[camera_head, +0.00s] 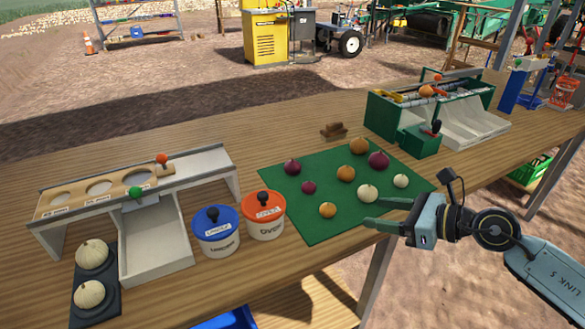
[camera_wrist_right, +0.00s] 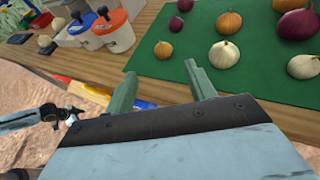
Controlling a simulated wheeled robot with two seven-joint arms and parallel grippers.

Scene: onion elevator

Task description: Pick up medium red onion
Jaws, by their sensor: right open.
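Three red onions lie on the green mat (camera_head: 325,222). The medium one (camera_head: 292,167) is at the mat's back left and shows at the top edge of the right wrist view (camera_wrist_right: 185,5). A smaller red onion (camera_head: 309,187) lies just in front of it. A larger red onion (camera_head: 378,160) lies at the back right. My right gripper (camera_head: 373,214) is open and empty at the mat's front right edge; its fingers (camera_wrist_right: 160,82) point toward the mat. Part of my left arm (camera_wrist_right: 52,114) shows in the right wrist view, but its jaws cannot be made out.
White onions (camera_head: 367,193) and yellow onions (camera_head: 346,173) lie among the red ones. Blue (camera_head: 216,232) and orange-lidded (camera_head: 264,216) tubs stand left of the mat. A sizing stand (camera_head: 140,184) is farther left; a green machine (camera_head: 385,116) stands behind right.

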